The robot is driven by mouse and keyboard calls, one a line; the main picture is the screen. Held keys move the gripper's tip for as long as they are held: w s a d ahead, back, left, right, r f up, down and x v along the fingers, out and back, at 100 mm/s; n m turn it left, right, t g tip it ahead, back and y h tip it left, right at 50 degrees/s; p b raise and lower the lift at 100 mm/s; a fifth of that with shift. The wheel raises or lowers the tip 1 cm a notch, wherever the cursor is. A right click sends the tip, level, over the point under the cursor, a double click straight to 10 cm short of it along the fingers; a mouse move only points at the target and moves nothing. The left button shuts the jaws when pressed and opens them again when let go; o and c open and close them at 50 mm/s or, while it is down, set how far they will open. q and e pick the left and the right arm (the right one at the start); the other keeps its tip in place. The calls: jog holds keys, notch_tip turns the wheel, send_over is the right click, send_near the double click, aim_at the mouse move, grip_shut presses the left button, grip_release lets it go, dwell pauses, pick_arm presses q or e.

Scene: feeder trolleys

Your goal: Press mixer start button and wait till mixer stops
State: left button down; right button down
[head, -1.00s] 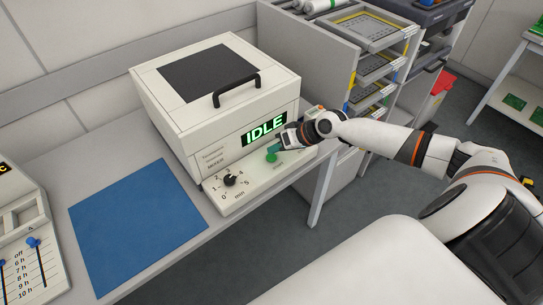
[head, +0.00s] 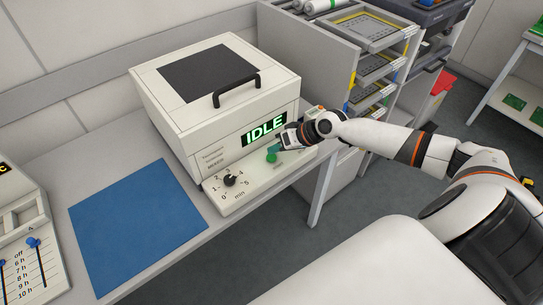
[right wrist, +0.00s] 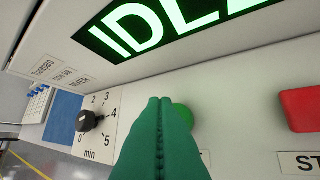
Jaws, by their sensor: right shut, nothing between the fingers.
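The mixer (head: 180,125) is a white box with a dark window in its closed lid and a black handle. Its green display (head: 264,129) reads IDLE. The black timer knob (head: 230,179) also shows in the right wrist view (right wrist: 88,121). My right gripper (head: 272,154) is shut and empty, its green fingertips right in front of the green start button (right wrist: 181,116). The fingers cover part of the button, and I cannot tell whether they touch it. The red stop button (right wrist: 300,109) is to the right. My left gripper is not in view.
A blue mat (head: 135,225) lies on the bench left of the mixer. A panel with blue sliders (head: 32,243) stands at the far left. A shelf unit with trays (head: 375,65) stands right behind the mixer.

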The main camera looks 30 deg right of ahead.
jog(key=shift+f, duration=0.15)
dwell(0.3)
jog(key=shift+f, duration=0.3)
